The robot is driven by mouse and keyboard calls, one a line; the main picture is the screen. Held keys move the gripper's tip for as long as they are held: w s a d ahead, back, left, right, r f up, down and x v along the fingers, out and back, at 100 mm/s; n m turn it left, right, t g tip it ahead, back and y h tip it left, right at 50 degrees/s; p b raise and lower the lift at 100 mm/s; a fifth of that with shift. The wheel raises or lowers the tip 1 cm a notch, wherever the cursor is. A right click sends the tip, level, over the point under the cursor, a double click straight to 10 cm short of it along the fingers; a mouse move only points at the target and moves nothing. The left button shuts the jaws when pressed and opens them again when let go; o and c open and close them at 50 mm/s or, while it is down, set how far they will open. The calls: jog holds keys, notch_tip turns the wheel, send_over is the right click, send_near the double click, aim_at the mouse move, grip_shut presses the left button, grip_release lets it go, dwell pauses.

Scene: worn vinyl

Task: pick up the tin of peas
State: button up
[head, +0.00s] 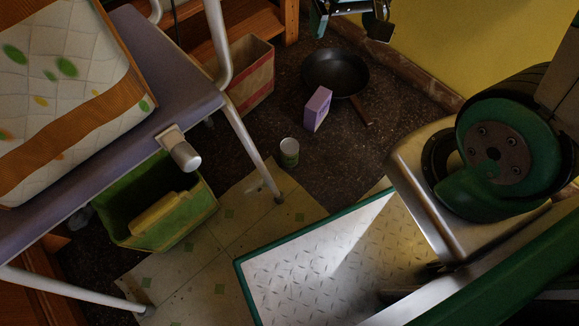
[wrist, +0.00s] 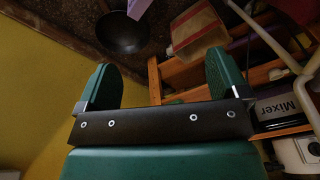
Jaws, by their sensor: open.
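The tin of peas (head: 289,152) is a small can with a pale top and a green label. It stands on the dark speckled floor in the head view, near a white table leg. It does not show in the wrist view. My gripper (head: 350,18) is at the top edge of the head view, partly cut off, well beyond the tin and apart from it. In the wrist view my gripper (wrist: 163,78) has its two green fingers wide apart with nothing between them.
A purple box (head: 318,108) and a black pan (head: 336,73) lie beyond the tin. A red-and-tan bin (head: 250,75) stands by wooden shelves (head: 205,48). A green crate (head: 195,215) sits under the purple table (head: 150,130). My metal deck is in front. Floor around the tin is fairly clear.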

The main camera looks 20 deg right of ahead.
jog(key=w+f+m+b, duration=0.2)
jog(key=w+f+m, duration=0.15)
jog(key=f, duration=0.55)
jog(key=m+g, duration=0.2)
jog(key=m, duration=0.7)
send_over(289, 145)
notch_tip(289, 145, down, 21)
jog(key=shift+h, duration=0.3)
notch_tip(289, 145, down, 12)
jog(key=b, duration=0.6)
jog(key=shift+w+a+b, duration=0.1)
jog(key=shift+b, duration=0.2)
jog(key=f+b, duration=0.2)
jog(key=f, duration=0.1)
jog(key=f+b, duration=0.3)
jog(key=shift+s+f+b, duration=0.2)
jog(key=shift+f+b, duration=0.05)
jog(key=shift+b, duration=0.1)
jog(key=shift+r, duration=0.1)
jog(key=c, duration=1.2)
